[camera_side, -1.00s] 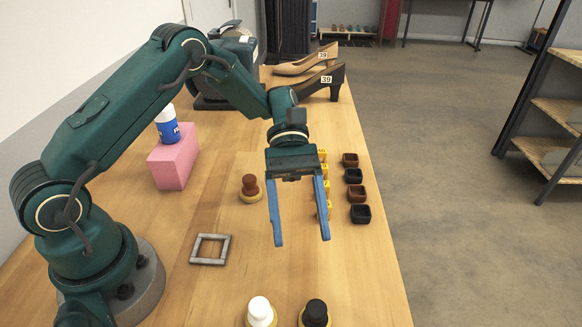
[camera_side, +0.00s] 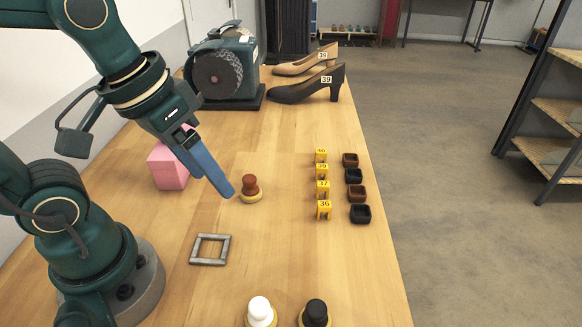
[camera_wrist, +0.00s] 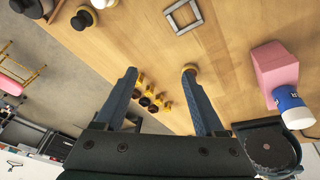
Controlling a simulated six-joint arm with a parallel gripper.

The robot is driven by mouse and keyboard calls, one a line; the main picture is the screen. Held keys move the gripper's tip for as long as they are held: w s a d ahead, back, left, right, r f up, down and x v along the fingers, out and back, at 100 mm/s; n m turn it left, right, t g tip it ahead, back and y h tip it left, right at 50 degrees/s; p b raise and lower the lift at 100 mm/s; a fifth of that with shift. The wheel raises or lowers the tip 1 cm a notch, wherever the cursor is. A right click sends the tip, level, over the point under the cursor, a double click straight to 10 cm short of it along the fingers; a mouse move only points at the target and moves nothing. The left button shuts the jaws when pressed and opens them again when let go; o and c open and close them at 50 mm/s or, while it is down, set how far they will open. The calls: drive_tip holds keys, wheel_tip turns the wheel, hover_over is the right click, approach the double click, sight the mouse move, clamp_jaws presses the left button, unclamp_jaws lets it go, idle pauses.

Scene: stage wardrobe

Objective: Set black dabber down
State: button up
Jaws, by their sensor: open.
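The black dabber (camera_side: 314,312) stands upright on its round yellow base at the near end of the table, cut by the bottom edge of the side view. It also shows at the upper left of the wrist view (camera_wrist: 82,18). The white dabber (camera_side: 260,310) stands to its left. The brown dabber (camera_side: 250,186) stands upright on its yellow base farther back. My gripper (camera_side: 228,190) is beside the brown dabber, far from the black one. In the wrist view my gripper (camera_wrist: 160,73) is open and empty, with one fingertip partly hiding the brown dabber's base.
A grey square frame (camera_side: 210,249) lies empty on the table. A pink block (camera_side: 168,168) is at left, with a blue-and-white bottle (camera_wrist: 293,106) showing in the wrist view. Yellow number tags (camera_side: 323,189) and small dark cups (camera_side: 357,193) line the right edge. Shoes (camera_side: 310,86) and a machine (camera_side: 222,75) stand behind.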

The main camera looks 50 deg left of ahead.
drive_tip(key=shift+s+a+r+m+t+y, duration=0.2)
drive_tip(key=shift+s+a+m+t+y, duration=0.2)
drive_tip(key=shift+a+m+t, duration=0.4)
